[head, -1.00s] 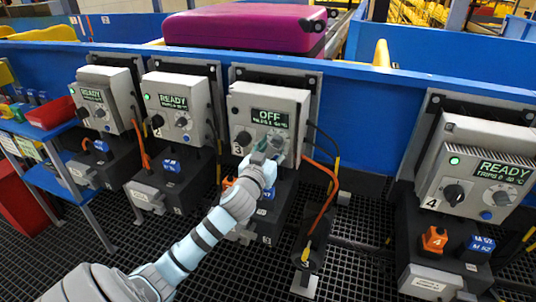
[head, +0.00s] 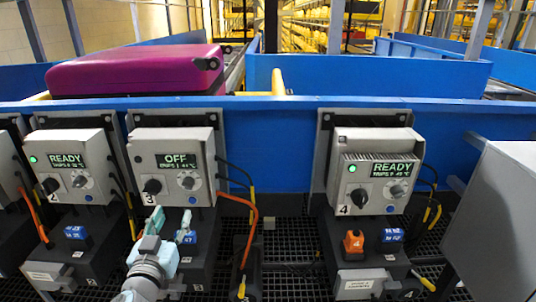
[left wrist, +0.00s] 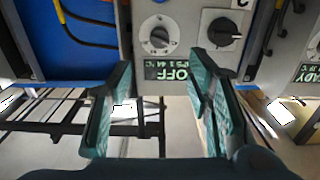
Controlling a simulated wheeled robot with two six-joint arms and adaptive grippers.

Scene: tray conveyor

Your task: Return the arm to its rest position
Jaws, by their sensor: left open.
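My left gripper (head: 169,226) is in front of the lower part of control box 3 (head: 203,146), below its knobs. Its two teal fingers are apart with nothing between them, and they are clear of the box. The left wrist view shows the same open fingers (left wrist: 163,105), with the box face (left wrist: 180,12), its two knobs and its OFF display beyond them, upside down. My left arm comes up from the bottom edge. My right gripper is not in view.
Box 2 (head: 99,142) and box 4 (head: 345,169) read READY with green lamps. An orange cable (head: 252,222) hangs right of box 3. A blue wall (head: 262,150) runs behind, with a magenta suitcase (head: 130,73) beyond it. A grey cabinet (head: 500,215) stands at right.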

